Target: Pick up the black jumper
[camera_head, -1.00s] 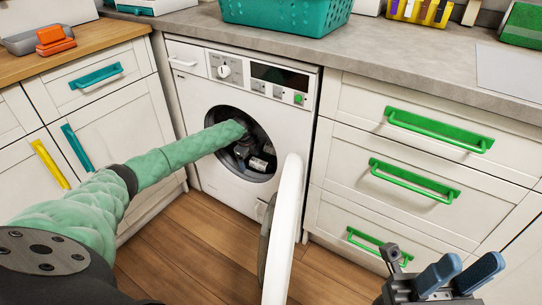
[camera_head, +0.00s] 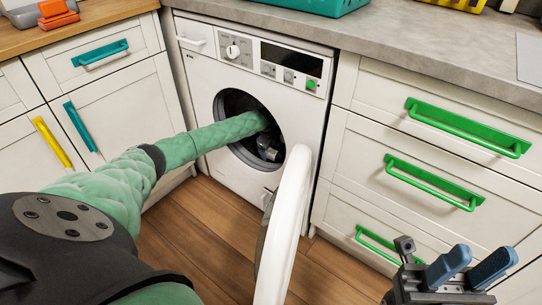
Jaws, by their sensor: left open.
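The black jumper cannot be made out; the inside of the dryer drum (camera_head: 236,102) is dark. My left arm reaches through the round opening of the white machine (camera_head: 205,80). My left gripper (camera_head: 270,152) is inside the drum, low and to the right, partly hidden by shadow and the rim. It is open, and I cannot tell whether it touches cloth. My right gripper (camera_head: 488,256) is at the bottom right, its blue fingers apart with nothing between them, away from the machine.
The machine's round door (camera_head: 286,225) stands open in front, to the right of my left arm. Drawers with green handles (camera_head: 468,127) are at the right, cupboards with teal and yellow handles at the left. A teal basket (camera_head: 310,5) sits on the counter. The wooden floor (camera_head: 215,220) is clear.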

